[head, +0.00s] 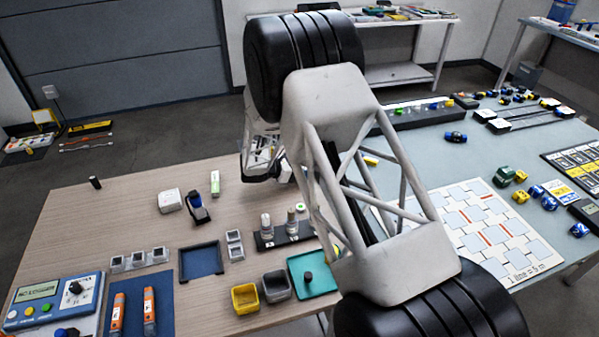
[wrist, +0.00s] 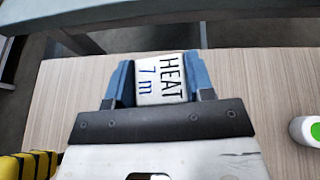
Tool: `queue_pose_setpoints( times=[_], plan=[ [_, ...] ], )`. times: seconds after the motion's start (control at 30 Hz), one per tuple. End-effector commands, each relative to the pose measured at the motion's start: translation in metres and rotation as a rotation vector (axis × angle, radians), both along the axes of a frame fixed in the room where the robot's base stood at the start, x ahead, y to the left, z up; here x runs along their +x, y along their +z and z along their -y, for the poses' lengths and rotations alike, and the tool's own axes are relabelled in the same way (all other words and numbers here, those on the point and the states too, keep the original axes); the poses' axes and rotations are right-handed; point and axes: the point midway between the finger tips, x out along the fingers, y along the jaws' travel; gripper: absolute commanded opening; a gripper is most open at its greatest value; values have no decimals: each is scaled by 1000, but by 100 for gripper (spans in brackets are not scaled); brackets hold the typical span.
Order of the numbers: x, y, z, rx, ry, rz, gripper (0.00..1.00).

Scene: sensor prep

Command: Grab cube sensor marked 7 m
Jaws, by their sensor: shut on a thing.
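In the wrist view, a white cube sensor (wrist: 160,80) marked "HEAT 7 m" sits between the blue fingers of my gripper (wrist: 160,88). The fingers press on its left and right sides, and its marked face points to the camera. Bare wood tabletop shows around it; I cannot tell how high above the table it is held. In the head view, my gripper (head: 262,160) is near the far edge of the wooden table, partly behind my arm, and the cube is not clearly made out there.
The wooden table (head: 120,220) holds a white block (head: 170,201), a dark blue tray (head: 201,261), a yellow bin (head: 245,298), a grey bin (head: 277,285) and a teal tray (head: 313,277). A white-and-green object (wrist: 306,131) and a yellow-black striped one (wrist: 28,165) flank my gripper.

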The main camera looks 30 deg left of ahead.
Motion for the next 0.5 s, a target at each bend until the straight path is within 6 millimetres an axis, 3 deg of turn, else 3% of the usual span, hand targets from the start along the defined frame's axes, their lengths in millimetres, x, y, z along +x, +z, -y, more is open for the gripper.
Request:
queue_pose_setpoints(
  times=[0.5],
  plan=[
    [0, 67, 0, 1, -1, 1, 25]
  ],
)
